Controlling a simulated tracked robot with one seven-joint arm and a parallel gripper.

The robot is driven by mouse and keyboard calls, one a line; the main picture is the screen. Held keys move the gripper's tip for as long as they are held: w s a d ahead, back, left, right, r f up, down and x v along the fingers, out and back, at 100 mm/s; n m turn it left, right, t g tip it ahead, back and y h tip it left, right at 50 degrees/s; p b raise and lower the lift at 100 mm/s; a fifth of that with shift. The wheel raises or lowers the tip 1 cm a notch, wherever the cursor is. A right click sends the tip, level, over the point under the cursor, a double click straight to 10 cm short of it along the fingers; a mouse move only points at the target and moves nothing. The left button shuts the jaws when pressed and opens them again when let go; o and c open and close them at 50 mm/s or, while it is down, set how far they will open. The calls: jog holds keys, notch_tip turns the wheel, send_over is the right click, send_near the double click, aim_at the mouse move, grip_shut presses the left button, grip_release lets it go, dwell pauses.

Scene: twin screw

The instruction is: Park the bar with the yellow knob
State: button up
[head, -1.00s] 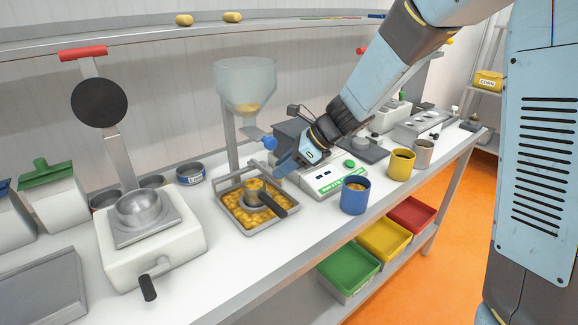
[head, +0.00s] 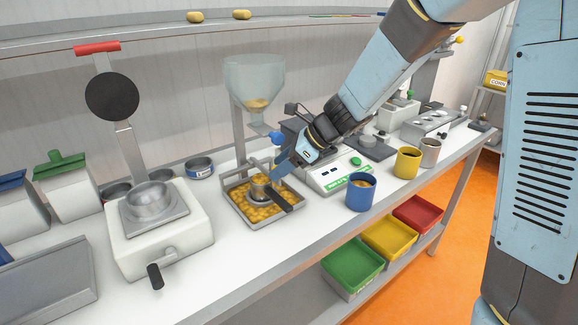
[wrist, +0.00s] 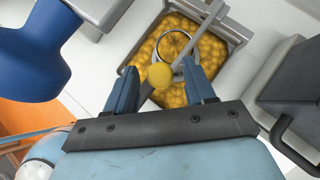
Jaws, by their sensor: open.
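In the wrist view a yellow knob (wrist: 160,76) sits at the end of a thin grey bar (wrist: 200,38). The bar runs up to the right, over a metal ring (wrist: 173,44) in a tray of yellow kernels (wrist: 238,30). My gripper (wrist: 158,78) is open, with its blue fingers on either side of the knob. I cannot tell whether either finger touches it. In the head view my gripper (head: 281,172) is low at the back of the tray (head: 240,213). The knob cannot be made out there. A dark handle (head: 281,199) lies across the tray.
A blue mug (head: 360,193) stands right of the tray, with a white scale (head: 335,178) behind it. A hopper (head: 254,85) rises behind the tray. A white press with a raised black plate (head: 112,97) stands left. Another yellow ball (head: 460,40) shows far right.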

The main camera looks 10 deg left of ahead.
jog(key=shift+d+r, duration=0.1)
jog(key=v, duration=1.3)
jog(key=shift+d, duration=0.2)
jog(key=shift+r, duration=0.15)
jog(key=shift+c, duration=0.2)
